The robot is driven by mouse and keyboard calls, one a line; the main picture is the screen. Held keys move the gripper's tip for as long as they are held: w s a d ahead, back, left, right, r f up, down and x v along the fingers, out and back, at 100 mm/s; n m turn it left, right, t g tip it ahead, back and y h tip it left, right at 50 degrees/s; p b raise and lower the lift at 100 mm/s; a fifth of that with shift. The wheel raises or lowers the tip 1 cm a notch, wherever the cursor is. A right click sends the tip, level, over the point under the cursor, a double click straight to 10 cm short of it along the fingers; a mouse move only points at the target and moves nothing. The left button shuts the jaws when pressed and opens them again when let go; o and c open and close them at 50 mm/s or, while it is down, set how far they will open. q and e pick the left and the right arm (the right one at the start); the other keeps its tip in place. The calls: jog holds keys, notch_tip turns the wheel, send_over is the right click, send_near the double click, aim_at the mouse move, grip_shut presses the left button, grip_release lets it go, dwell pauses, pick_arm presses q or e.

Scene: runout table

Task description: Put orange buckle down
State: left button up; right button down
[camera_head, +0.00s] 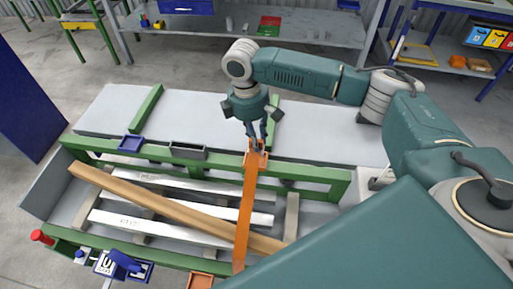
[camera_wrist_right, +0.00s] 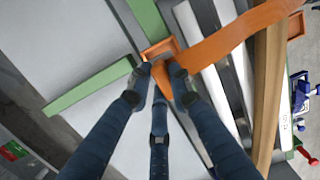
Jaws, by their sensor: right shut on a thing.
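My right gripper (camera_head: 257,143) is shut on the orange buckle (camera_wrist_right: 162,80), at the far end of a long orange strap (camera_head: 244,212). In the wrist view its fingertips (camera_wrist_right: 164,70) close around the orange piece, hiding much of it. The gripper points down at a small orange tray (camera_head: 263,161) on the green rail. The tray also shows in the wrist view (camera_wrist_right: 160,48), just beyond the fingertips. I cannot tell whether the buckle touches the tray. The strap runs across the bars towards the front. My left gripper is out of view.
A blue tray (camera_head: 131,143) and a grey tray (camera_head: 188,152) sit along the same green rail (camera_head: 310,174). A wooden beam (camera_head: 170,206) and white bars (camera_head: 160,228) lie below. Another orange tray (camera_head: 200,281) is at the front. The grey tabletop behind is mostly clear.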

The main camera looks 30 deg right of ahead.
jog(key=shift+a+f, duration=0.1)
jog(key=shift+f, duration=0.6)
notch_tip(320, 180, down, 4)
jog(key=shift+r+p, duration=0.1)
jog(key=shift+p, duration=0.25)
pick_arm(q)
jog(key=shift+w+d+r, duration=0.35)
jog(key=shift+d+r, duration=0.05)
pick_arm(e)
jog(key=shift+f, duration=0.2)
jog(key=c, duration=1.6)
grip_release()
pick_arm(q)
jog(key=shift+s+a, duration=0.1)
pick_arm(e)
jog(key=shift+r, duration=0.25)
pick_arm(q)
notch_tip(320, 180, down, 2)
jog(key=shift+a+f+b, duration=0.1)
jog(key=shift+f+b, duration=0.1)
jog(key=shift+b, duration=1)
pick_arm(e)
jog(key=r, duration=0.8)
jog(key=a+r, duration=0.1)
jog(key=r, duration=0.2)
jog(key=shift+w+r, duration=0.4)
